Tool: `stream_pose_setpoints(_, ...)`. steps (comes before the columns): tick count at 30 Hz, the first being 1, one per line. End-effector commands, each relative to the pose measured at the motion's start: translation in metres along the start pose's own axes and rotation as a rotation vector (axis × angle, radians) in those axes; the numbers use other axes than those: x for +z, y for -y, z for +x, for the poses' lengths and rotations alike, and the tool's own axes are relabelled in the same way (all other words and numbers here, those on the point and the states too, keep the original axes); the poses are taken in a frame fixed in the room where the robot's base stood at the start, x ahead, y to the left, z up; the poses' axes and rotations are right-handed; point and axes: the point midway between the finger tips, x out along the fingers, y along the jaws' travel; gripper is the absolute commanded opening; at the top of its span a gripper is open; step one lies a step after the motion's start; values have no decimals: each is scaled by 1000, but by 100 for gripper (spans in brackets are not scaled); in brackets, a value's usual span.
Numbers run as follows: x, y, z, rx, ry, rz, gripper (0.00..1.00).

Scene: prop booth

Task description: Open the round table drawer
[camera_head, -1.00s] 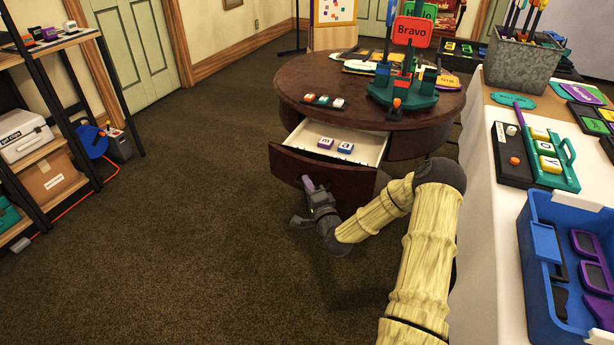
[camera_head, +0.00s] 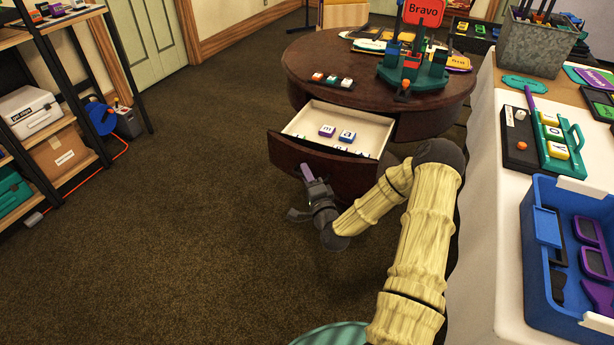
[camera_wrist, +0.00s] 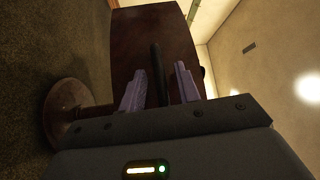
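The round table (camera_head: 440,104) is dark wood. Its drawer (camera_head: 320,161) is pulled well out toward the front left, showing a pale interior. A purple and a blue letter block lie inside, with more partly hidden behind the front panel. My gripper (camera_head: 307,173) is low at the outer face of the drawer front. In the wrist view, the two purple fingers of my gripper (camera_wrist: 159,85) stand apart on either side of the dark bar handle (camera_wrist: 157,72), with gaps visible. The drawer front (camera_wrist: 135,45) fills the view beyond. The handle cannot be made out in the head view.
A white-covered table (camera_head: 485,220) with a blue bin (camera_head: 540,325) stands close to my arm's right. A shelf rack (camera_head: 60,130) stands at the left. The carpet left of the drawer is clear. A teal stand (camera_head: 425,75) is on the round table.

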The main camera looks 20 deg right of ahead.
Motion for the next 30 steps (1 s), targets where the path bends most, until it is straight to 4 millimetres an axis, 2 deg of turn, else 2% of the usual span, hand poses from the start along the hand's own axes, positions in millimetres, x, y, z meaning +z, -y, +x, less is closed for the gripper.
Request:
stream_pose_setpoints(7, 1, 1, -1, -1, 2, 0, 33)
stream_pose_setpoints(11, 1, 1, -10, 0, 3, 1, 33)
stream_pose_setpoints(17, 0, 1, -42, 3, 2, 3, 33)
stream_pose_setpoints(30, 0, 0, -131, 4, 2, 4, 33)
